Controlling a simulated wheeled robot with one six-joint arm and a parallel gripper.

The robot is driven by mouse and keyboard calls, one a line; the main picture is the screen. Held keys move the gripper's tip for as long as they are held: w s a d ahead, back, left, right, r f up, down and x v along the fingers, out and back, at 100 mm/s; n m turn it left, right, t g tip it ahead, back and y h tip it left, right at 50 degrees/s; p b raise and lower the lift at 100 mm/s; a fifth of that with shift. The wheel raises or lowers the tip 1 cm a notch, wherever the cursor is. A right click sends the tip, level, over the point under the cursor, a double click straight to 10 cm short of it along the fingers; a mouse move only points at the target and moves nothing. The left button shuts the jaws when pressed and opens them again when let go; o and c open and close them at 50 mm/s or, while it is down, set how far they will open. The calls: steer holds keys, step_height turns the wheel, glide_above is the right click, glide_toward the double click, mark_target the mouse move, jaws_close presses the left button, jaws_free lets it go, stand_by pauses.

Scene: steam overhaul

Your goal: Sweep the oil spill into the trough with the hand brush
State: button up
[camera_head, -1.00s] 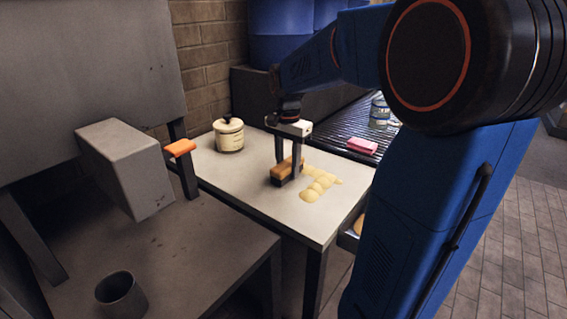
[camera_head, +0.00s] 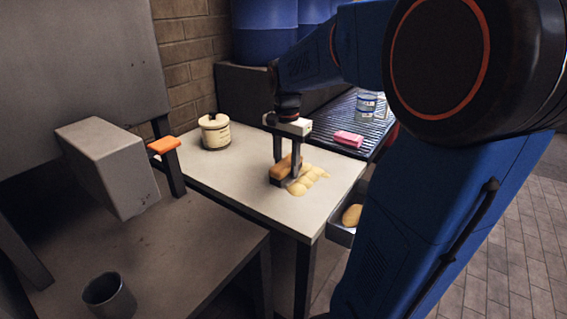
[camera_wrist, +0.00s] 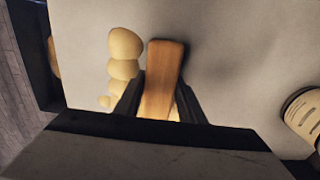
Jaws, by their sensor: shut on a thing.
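My gripper (camera_head: 285,174) is shut on the hand brush (camera_head: 281,168), a wooden block with a dark lower part, at the tabletop. In the wrist view the brush's wooden top (camera_wrist: 161,80) stands between the two fingers. The oil spill (camera_head: 309,180) is a row of yellowish blobs on the pale table (camera_head: 240,178), just right of the brush and close against it. In the wrist view the spill (camera_wrist: 124,68) lies left of the brush. The trough (camera_head: 341,234) is at the table's right edge, partly hidden by my arm, with a yellowish lump (camera_head: 352,215) in it.
A cream lidded pot (camera_head: 215,133) stands at the table's back left. A dark ribbed surface (camera_head: 361,122) behind holds a pink block (camera_head: 348,139) and a can (camera_head: 367,105). A grey bench (camera_head: 185,235) with a cup (camera_head: 109,297) is at the front left.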

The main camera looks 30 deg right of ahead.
steer(key=shift+s+d, duration=0.4)
steer(key=shift+s, duration=0.55)
steer(key=shift+s+d, duration=0.35)
steer(key=shift+s, duration=0.6)
steer(key=shift+s+d, duration=0.4)
steer(key=shift+s, duration=0.55)
steer(key=shift+s, duration=0.1)
steer(key=shift+s+d, duration=0.6)
steer(key=shift+s, duration=0.9)
steer(key=shift+s+d, duration=0.65)
steer(key=shift+s, duration=0.85)
steer(key=shift+s+d, duration=0.6)
steer(key=shift+s, duration=0.9)
steer(key=shift+r, duration=0.15)
step_height(320, 180, up, 7)
steer(key=shift+w, duration=0.15)
